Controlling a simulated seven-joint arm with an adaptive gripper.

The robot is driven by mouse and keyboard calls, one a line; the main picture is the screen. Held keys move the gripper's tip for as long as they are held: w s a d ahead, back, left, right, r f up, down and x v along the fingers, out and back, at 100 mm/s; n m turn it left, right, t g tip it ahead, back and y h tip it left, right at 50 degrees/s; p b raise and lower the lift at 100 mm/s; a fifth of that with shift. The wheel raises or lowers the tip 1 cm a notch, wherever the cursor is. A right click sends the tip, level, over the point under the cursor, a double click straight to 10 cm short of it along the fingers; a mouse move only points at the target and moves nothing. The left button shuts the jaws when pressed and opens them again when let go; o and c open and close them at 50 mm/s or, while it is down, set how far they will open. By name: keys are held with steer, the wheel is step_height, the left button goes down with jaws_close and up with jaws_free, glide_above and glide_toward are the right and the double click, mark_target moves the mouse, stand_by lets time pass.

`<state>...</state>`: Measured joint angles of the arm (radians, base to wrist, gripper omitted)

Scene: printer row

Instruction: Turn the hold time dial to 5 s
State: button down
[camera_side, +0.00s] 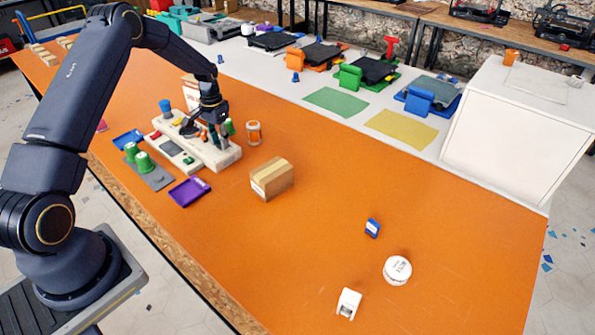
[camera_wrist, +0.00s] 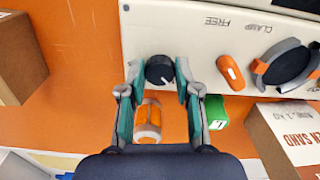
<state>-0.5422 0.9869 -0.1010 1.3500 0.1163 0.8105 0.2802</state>
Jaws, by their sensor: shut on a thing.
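A dark round dial (camera_wrist: 159,70) with a pale pointer line sits near the edge of the white panel (camera_wrist: 185,30) in the wrist view. No hold time scale is readable around it. My gripper (camera_wrist: 157,76) has one finger on each side of the dial and is shut on it. In the side view my gripper (camera_side: 217,140) reaches down to the right end of the white machine (camera_side: 223,158). The dial is hidden there by the fingers.
An orange-and-white jar (camera_side: 254,132) stands close to my gripper. A cardboard box (camera_side: 271,179) is right of the machine, and a purple tray (camera_side: 189,191) is in front. The wrist view shows an orange lever (camera_wrist: 231,72) by FREE and CLAMP lettering. The right tabletop has free room.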

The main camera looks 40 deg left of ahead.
steer(key=shift+m, duration=1)
steer(key=c, duration=0.8)
jaws_free()
steer(key=shift+r, duration=0.1)
step_height(320, 180, up, 12)
steer(key=shift+d, duration=0.1)
